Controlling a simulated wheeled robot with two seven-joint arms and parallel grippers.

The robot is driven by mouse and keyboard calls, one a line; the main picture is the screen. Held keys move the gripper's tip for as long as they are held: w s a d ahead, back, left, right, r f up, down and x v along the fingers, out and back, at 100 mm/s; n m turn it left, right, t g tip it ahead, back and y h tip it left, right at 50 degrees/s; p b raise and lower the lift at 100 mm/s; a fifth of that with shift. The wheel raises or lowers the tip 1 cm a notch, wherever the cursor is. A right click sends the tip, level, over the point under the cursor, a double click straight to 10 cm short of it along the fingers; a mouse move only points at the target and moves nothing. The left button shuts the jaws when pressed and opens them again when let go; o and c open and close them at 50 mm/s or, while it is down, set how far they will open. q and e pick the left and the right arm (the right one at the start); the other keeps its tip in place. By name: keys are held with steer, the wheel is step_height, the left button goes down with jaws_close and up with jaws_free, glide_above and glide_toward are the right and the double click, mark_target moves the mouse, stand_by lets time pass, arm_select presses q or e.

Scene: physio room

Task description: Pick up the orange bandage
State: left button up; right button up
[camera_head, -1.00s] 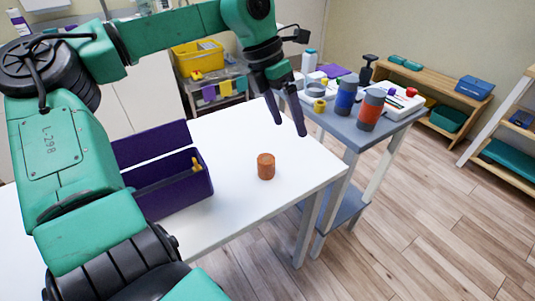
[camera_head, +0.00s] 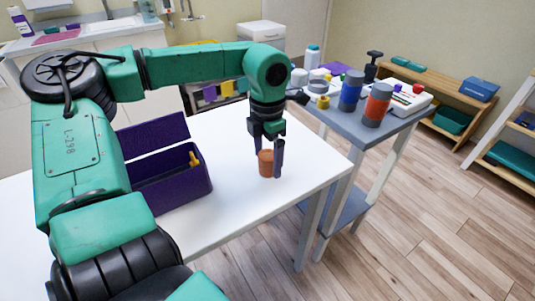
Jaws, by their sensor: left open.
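The orange bandage (camera_head: 266,164) is a small upright roll standing on the white table (camera_head: 232,205), near its right end. My left gripper (camera_head: 269,158) points down over the bandage, with its fingers open. One finger is at the bandage's left rear and the other passes in front of its right side. I cannot tell whether either finger touches it. My right gripper does not show.
A purple box (camera_head: 180,196) with its lid open stands left of the bandage, with a yellow item at its right end. A grey side table (camera_head: 372,132) behind to the right holds blue and orange-grey rolls, bottles and a white tray. The table front is clear.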

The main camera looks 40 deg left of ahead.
arm_select(q)
steer(key=shift+r, duration=0.1)
steer(key=c, duration=1.4)
steer(key=shift+c, duration=0.2)
steer(key=shift+r, duration=0.1)
